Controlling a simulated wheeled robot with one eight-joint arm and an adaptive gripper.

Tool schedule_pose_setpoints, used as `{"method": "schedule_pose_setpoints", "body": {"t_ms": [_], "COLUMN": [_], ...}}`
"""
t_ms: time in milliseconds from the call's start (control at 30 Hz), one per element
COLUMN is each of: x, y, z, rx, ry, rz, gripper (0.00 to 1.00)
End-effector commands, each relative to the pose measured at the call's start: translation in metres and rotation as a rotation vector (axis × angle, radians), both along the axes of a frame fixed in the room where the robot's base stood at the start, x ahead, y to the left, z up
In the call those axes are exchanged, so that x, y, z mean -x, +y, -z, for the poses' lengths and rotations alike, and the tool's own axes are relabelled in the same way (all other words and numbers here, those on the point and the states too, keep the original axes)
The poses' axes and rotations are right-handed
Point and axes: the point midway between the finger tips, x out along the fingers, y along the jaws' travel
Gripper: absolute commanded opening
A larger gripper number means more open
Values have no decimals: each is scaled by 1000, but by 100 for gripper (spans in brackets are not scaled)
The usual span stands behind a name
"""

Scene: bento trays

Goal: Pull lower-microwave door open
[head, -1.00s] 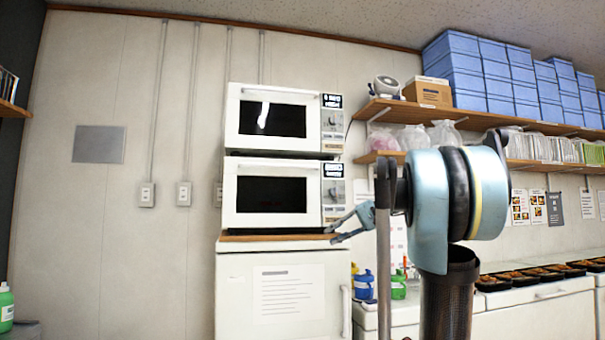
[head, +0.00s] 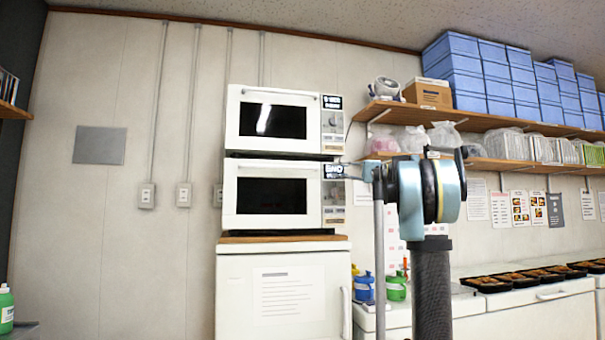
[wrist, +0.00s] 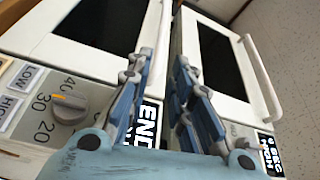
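The lower microwave (head: 228,205) is white with a dark window, and its door is shut. In the wrist view, turned on its side, the lower microwave (wrist: 40,42) is at left, with its knob and display. Its white bar handle (wrist: 165,28) runs along the door's top edge. My gripper (wrist: 166,62) is open, with its two blue-grey fingers apart. The handle's line falls between the fingertips in the picture; I cannot tell how deep they reach or whether they touch it. In the head view my gripper (head: 342,170) is at the lower microwave's upper right, near its display.
The upper microwave (head: 232,120) sits directly on top, also shut; its handle (wrist: 262,75) is right of my fingers in the wrist view. Both stand on a wood-topped white cabinet (head: 235,265). A shelf (head: 480,162) with bags is at right.

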Motion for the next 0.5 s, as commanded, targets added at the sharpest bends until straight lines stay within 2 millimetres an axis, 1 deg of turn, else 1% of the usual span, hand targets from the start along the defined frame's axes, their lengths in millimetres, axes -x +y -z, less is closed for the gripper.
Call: {"method": "schedule_pose_setpoints", "body": {"t_ms": [33, 500], "x": [0, -9], "y": [11, 91], "z": [-1, -6], "rx": [1, 2], "ry": [0, 0], "rz": [-4, -3], "gripper": [21, 21]}}
